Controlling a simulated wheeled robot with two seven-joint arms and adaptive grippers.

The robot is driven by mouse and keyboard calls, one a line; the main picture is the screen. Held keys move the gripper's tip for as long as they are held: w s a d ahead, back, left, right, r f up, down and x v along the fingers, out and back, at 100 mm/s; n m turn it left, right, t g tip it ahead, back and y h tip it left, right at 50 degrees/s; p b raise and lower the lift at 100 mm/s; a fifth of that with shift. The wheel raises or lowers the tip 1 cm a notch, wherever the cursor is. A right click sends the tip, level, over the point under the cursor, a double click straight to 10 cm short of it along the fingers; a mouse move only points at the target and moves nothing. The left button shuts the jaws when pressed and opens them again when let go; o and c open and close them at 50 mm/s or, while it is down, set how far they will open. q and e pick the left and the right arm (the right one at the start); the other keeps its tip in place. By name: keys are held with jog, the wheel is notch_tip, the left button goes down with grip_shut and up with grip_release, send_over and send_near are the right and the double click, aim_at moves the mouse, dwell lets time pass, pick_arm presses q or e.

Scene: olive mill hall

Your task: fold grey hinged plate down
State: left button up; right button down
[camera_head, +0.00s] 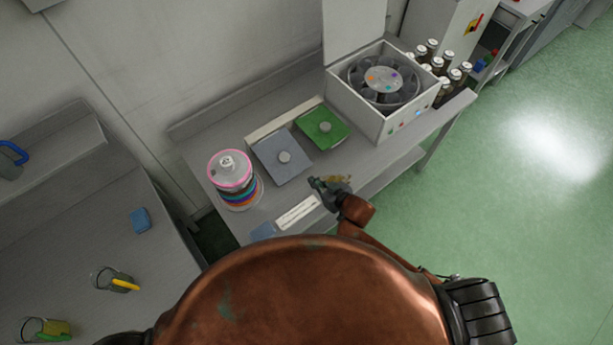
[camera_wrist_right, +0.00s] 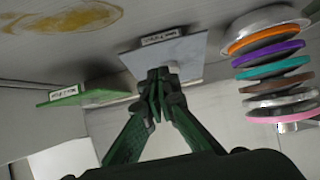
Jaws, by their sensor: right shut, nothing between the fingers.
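The grey hinged plate (camera_head: 270,151), with a round knob at its middle, lies low on the bench beside a similar green plate (camera_head: 312,133). In the right wrist view, the grey plate (camera_wrist_right: 192,58) shows a labelled edge, and my fingers hide part of it. I cannot tell whether it is fully flat. My right gripper (camera_head: 318,184) is shut and empty, to the right of and in front of the grey plate in the head view. In the wrist view its fingertips (camera_wrist_right: 158,76) overlap the plate; contact cannot be told. My left gripper is not in view.
A stack of coloured rings (camera_head: 231,180) stands left of the grey plate. An open white box (camera_head: 354,110) with a dark rotor and several capped bottles (camera_head: 438,66) stand to the right. A label strip (camera_head: 298,211) and a yellowish stain (camera_wrist_right: 70,18) are on the bench.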

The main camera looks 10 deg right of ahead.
jog(key=shift+v, duration=1.4)
jog(key=shift+d, duration=0.1)
jog(key=s+d+m+g+h, duration=0.65)
jog(key=s+d, duration=1.65)
jog(key=s, duration=0.4)
notch_tip(320, 180, down, 34)
jog(key=a+n+g+b, duration=0.1)
jog(key=n+b, duration=0.1)
jog(key=b, duration=0.3)
jog(key=s+f+g+b, duration=0.1)
jog(key=s+f+b, duration=0.3)
jog(key=s+f, duration=1.6)
notch_tip(320, 180, down, 2)
jog(key=shift+s+a+f+g+y, duration=0.15)
jog(key=shift+s+f+g+y, duration=0.1)
jog(key=shift+g+y, duration=0.1)
